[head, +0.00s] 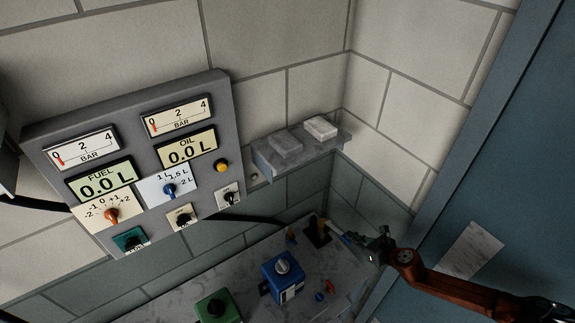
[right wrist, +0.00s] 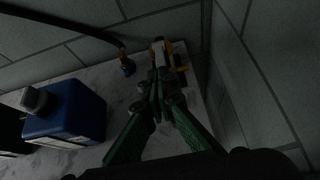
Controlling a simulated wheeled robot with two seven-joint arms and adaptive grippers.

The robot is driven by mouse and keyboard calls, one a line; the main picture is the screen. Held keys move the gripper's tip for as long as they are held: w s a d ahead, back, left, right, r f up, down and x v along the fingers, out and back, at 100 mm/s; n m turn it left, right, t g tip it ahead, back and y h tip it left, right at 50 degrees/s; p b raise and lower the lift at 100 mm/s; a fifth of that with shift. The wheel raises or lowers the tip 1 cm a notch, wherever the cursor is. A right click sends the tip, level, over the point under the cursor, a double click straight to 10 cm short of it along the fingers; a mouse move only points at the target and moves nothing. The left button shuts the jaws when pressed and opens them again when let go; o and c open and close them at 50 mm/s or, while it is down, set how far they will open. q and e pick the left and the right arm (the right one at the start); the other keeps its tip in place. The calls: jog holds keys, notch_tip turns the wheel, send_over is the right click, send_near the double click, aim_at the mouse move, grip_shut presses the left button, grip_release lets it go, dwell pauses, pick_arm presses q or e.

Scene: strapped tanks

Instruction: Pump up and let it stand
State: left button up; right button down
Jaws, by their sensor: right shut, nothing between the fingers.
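A grey panel (head: 140,165) on the wall carries two bar gauges with needles near 0. Its fuel display (head: 101,182) and oil display (head: 187,148) both read 0.0 L. A blue canister (head: 283,277) and a green canister (head: 216,307) stand on the marble-like top; the blue one also shows in the right wrist view (right wrist: 65,112). A yellow and black device (head: 319,232) stands at the back, also in the right wrist view (right wrist: 178,60). My right gripper (head: 345,238) is shut and empty, its tips close to this device; contact is unclear. My left gripper is out of view.
An orange knob (head: 111,215), a blue knob (head: 169,190) and a yellow button (head: 221,166) sit on the panel. A wall shelf (head: 275,158) holds two pale blocks. A hose (right wrist: 75,22) ends at a small fitting. A blue-grey door or cabinet (head: 490,170) bounds the right.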

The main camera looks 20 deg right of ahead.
jog(key=shift+s+d+f+b, duration=0.1)
jog(key=shift+s+f+b, duration=0.15)
jog(key=shift+f, duration=0.2)
jog(key=shift+s+f+b, duration=0.15)
jog(key=shift+f+b, duration=0.15)
jog(key=shift+f, duration=0.25)
jog(key=shift+w+a+r+p, duration=0.1)
jog(key=shift+w+r+p, duration=0.25)
jog(key=shift+r+p, duration=0.5)
jog(key=shift+w+a+r+p, duration=0.1)
jog(key=shift+w+r+p, duration=0.25)
jog(key=shift+r+p, duration=0.55)
jog(key=shift+w+a+r+p, duration=0.1)
jog(key=shift+w+r+p, duration=0.25)
jog(key=shift+r+p, duration=0.5)
jog(key=shift+r, duration=0.15)
jog(key=shift+w+r+p, duration=0.35)
jog(key=shift+r+p, duration=0.1)
jog(key=shift+p, duration=0.2)
jog(key=p+v, duration=0.1)
jog(key=v, duration=0.6)
jog(key=shift+p, duration=0.4)
